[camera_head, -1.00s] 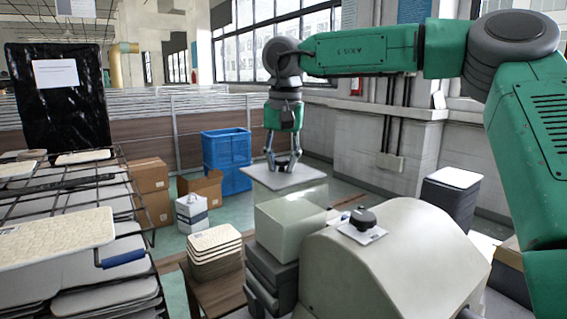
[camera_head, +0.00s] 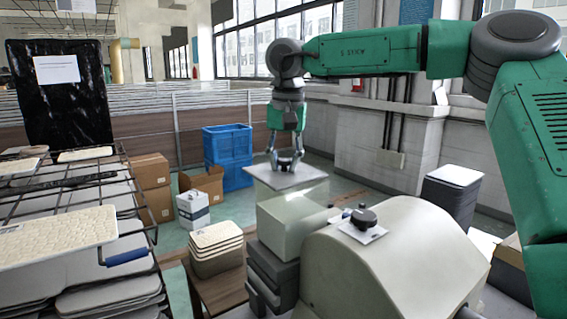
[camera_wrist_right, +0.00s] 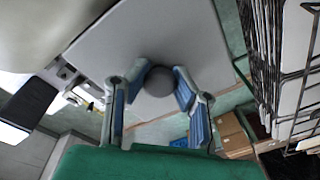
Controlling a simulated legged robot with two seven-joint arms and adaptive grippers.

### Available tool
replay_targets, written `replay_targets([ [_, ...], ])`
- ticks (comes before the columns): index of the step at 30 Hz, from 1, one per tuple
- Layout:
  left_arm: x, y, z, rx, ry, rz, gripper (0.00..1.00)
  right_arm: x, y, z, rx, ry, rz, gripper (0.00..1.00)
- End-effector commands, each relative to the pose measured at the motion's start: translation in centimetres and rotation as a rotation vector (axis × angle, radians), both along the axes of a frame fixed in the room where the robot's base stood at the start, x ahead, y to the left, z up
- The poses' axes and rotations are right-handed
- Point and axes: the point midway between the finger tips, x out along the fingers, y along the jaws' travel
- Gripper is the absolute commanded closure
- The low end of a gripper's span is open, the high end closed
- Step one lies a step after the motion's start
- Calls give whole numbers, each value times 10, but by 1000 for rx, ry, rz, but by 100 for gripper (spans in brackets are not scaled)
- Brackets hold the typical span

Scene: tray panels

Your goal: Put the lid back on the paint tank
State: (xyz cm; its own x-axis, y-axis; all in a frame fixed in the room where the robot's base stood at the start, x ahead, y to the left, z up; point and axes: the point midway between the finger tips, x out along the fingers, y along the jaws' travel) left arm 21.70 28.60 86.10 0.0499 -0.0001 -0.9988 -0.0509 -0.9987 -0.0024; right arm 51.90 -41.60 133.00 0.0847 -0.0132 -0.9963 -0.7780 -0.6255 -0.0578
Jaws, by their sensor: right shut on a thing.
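My right gripper (camera_head: 285,166) points down and is shut on the knob of the tank lid (camera_head: 267,180), a flat light-grey square plate. In the right wrist view, the two blue-lined fingers (camera_wrist_right: 158,90) close around the round dark-grey knob (camera_wrist_right: 159,81), with the lid (camera_wrist_right: 117,45) spread out level beyond it. The paint tank (camera_head: 285,228), a pale translucent box, stands under the lid. I cannot tell whether the lid touches the tank's rim, as the edges blend together. My left gripper is not in view.
A cream rounded machine housing (camera_head: 400,260) with a dark knob (camera_head: 363,217) stands right of the tank. A stack of panels (camera_head: 217,245) is at its left, with a wire rack of panels (camera_head: 60,230) further left. Blue crates (camera_head: 228,155) and cardboard boxes (camera_head: 150,175) stand behind.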

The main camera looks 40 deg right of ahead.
Motion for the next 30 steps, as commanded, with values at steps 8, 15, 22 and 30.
replay_targets([
  [8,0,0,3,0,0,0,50,0,-7,-2,3,1,-2,100],
  [15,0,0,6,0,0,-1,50,0,-8,-3,0,1,-2,100],
  [22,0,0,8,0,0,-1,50,0,-9,-4,-2,1,-3,100],
  [30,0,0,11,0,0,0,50,0,-20,-7,3,0,-4,100],
])
